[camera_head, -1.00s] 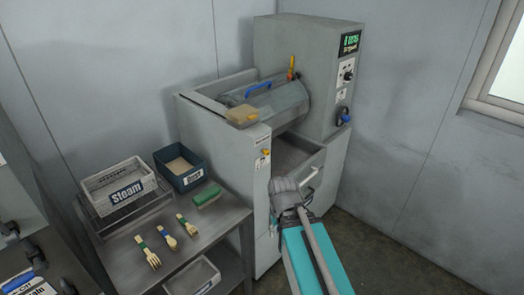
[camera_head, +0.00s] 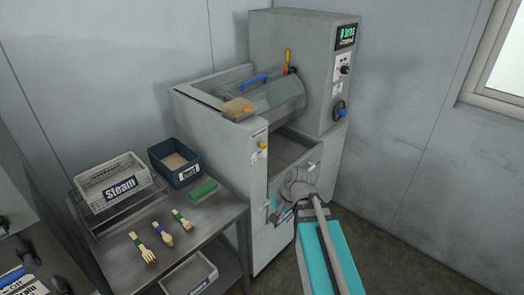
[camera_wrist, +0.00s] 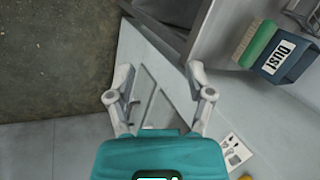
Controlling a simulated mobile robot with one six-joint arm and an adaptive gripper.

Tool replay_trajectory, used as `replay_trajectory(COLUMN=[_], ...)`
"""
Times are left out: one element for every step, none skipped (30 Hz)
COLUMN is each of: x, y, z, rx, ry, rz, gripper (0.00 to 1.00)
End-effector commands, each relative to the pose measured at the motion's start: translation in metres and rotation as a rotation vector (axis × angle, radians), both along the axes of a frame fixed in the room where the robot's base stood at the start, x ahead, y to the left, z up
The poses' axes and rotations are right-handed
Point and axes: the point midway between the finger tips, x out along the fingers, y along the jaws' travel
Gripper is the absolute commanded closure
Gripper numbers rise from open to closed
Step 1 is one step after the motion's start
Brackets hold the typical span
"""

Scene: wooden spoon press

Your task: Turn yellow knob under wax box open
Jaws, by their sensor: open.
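The tan wax box (camera_head: 238,108) sits on the top left edge of the grey press. The small yellow knob (camera_head: 263,145) is on the narrow front panel below it, above a white label (camera_head: 261,162). My gripper (camera_head: 273,208) is below and slightly right of the knob, in front of the press, apart from the knob. In the wrist view my gripper (camera_wrist: 160,72) has its fingers spread with nothing between them. A yellow piece, likely the knob (camera_wrist: 246,177), shows at the bottom right edge, beside the label. The knob's turn position is too small to tell.
An open tray (camera_head: 290,150) is right of the knob panel. Floor to the right is clear.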

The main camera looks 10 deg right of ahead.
Motion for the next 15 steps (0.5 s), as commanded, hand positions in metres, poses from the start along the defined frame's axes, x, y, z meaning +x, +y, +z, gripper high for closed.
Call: replay_trajectory(x=[0.011, 0.016, 0.023, 0.028, 0.034, 0.041, 0.046, 0.051, 0.058, 0.063, 0.068, 0.075, 0.079, 0.084, 0.09], y=[-0.001, -0.001, -0.001, -0.001, -0.002, -0.003, -0.005, -0.007, -0.01, -0.013, -0.016, -0.02, -0.025, -0.029, -0.035], z=[-0.002, 0.0, 0.003, 0.005, 0.008, 0.012, 0.015, 0.019, 0.024, 0.028, 0.032, 0.037, 0.041, 0.046, 0.052], rx=[0.075, 0.122, 0.186, 0.234, 0.283, 0.35, 0.401, 0.451, 0.521, 0.575, 0.628, 0.699, 0.755, 0.81, 0.885], ry=[-0.004, -0.004, -0.003, -0.001, 0.002, 0.009, 0.013, 0.02, 0.03, 0.039, 0.048, 0.063, 0.075, 0.088, 0.107], rz=[-0.079, -0.126, -0.188, -0.235, -0.281, -0.341, -0.386, -0.43, -0.489, -0.532, -0.574, -0.629, -0.67, -0.709, -0.759], gripper=[0.32, 0.32, 0.32, 0.32, 0.32, 0.32, 0.32, 0.32, 0.32, 0.32, 0.32, 0.32, 0.32, 0.32, 0.32])
